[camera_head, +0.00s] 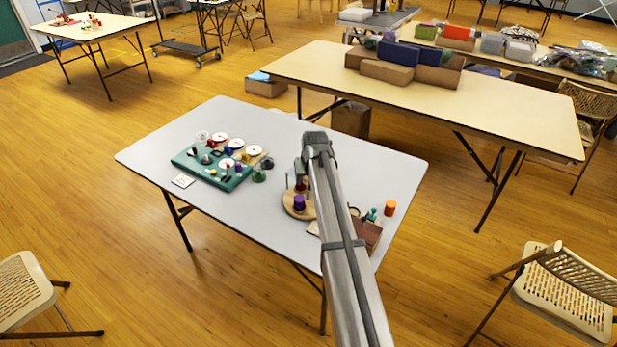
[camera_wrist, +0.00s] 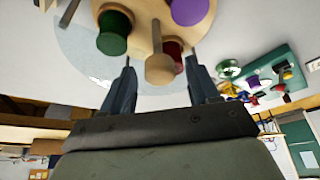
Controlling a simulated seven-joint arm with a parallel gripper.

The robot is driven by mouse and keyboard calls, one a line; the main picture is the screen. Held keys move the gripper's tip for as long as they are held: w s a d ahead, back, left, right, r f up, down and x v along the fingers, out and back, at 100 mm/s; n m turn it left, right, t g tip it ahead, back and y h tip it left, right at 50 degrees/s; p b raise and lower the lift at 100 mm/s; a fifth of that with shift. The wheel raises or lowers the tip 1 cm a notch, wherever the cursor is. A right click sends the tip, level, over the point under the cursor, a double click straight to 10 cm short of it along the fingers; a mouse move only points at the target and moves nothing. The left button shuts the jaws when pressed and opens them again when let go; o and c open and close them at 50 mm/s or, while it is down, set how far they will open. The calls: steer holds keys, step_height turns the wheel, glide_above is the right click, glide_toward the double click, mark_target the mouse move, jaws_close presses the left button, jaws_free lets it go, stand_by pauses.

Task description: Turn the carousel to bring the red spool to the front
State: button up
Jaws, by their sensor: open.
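The wooden carousel (camera_head: 291,211) stands on the grey table, partly hidden by my arm in the head view. It also shows at the top of the wrist view (camera_wrist: 145,30). It carries a purple spool (camera_head: 299,202), a green spool (camera_wrist: 113,38) and a dark red spool (camera_wrist: 174,50). In the head view the purple spool is on the near side, with dark red (camera_head: 301,185) behind it. A pale wooden knob (camera_wrist: 160,70) partly hides the red spool in the wrist view. My gripper (camera_wrist: 159,60) is open, its fingers either side of the knob; contact cannot be told.
A green board (camera_head: 215,172) with small colourful pieces lies left of the carousel, with a white card (camera_head: 183,181) beside it. A brown box (camera_head: 366,236) and an orange cylinder (camera_head: 390,207) are to the right. The table's front left is clear.

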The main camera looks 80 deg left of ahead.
jaws_close()
stand_by(0.4)
steer(key=shift+w+n, duration=0.1)
steer(key=shift+n, duration=0.5)
steer(key=shift+w+a+n+g+h, duration=0.15)
steer(key=shift+n+g, duration=0.4)
steer(key=shift+n, duration=0.65)
steer(key=shift+s+d+n+g+h, duration=0.15)
steer(key=shift+n+g, duration=0.4)
steer(key=shift+n, duration=0.65)
steer(key=shift+w+a+n+g+h, duration=0.1)
steer(key=shift+n+g+h, duration=0.3)
steer(key=shift+n, duration=1.05)
steer(key=shift+w+a+n+g+h, duration=0.1)
steer(key=shift+n+g+h, duration=0.3)
steer(key=shift+n, duration=1.05)
steer(key=shift+a+n+g+h, duration=0.15)
steer(key=shift+n+h, duration=0.4)
steer(key=shift+n, duration=1)
steer(key=shift+a+n+g+h, duration=0.15)
steer(key=shift+n+h, duration=0.4)
steer(key=shift+n, duration=1)
steer(key=shift+n+h, duration=0.9)
steer(key=shift+n, duration=2)
jaws_free()
